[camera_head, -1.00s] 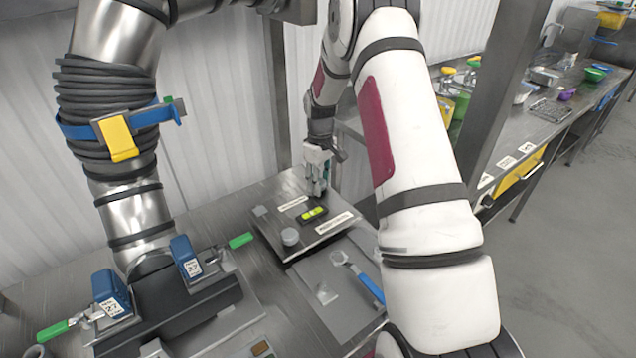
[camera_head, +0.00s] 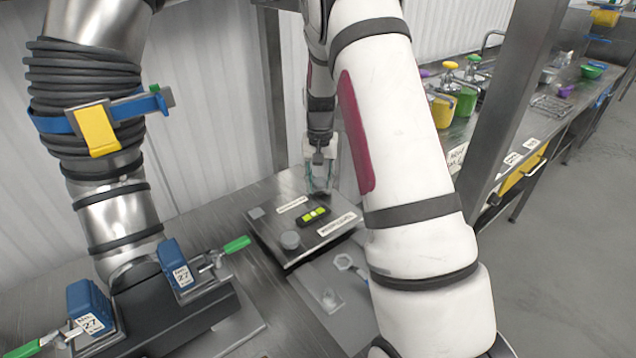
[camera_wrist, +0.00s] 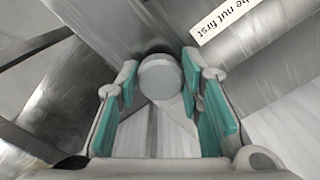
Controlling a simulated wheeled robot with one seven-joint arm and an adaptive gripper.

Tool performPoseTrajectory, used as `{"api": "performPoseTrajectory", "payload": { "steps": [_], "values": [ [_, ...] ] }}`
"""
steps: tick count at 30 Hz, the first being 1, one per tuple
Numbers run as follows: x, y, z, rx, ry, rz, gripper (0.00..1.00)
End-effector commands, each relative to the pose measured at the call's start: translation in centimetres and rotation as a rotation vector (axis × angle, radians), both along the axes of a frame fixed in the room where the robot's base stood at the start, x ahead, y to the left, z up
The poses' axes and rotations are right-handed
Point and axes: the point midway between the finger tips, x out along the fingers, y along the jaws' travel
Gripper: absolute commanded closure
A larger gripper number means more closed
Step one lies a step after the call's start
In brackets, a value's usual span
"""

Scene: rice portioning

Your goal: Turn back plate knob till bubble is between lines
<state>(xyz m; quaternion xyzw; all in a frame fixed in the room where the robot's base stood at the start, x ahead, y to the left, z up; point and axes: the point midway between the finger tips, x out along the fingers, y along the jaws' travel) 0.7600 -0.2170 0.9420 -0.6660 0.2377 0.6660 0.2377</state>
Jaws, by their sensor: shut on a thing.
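The metal plate (camera_head: 275,250) lies on the bench with a yellow-green bubble vial (camera_head: 313,215) in a dark holder near its middle. The vial is too small to tell where the bubble sits against the lines. My gripper (camera_head: 319,184) points down at the plate's far corner. In the wrist view, the grey round back knob (camera_wrist: 160,76) sits between the teal pads of my gripper (camera_wrist: 164,92), which is shut on it. In the head view my fingers hide this knob.
Two labels (camera_head: 291,204) (camera_head: 336,224) flank the vial. A spanner (camera_head: 344,262) lies on a lower sheet at front right, partly behind my arm. A steel pipe (camera_head: 120,215) with blue clamps (camera_head: 180,265) stands at left. A metal post (camera_head: 515,100) rises at right.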

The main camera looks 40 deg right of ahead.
Motion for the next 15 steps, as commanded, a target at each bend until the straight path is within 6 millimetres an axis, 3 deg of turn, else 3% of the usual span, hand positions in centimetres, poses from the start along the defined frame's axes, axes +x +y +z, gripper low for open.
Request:
{"api": "performPoseTrajectory", "payload": {
  "steps": [15],
  "values": [
    [0.09,0.08,-0.05,0.0,0.0,-0.273,0.94]
  ]
}}
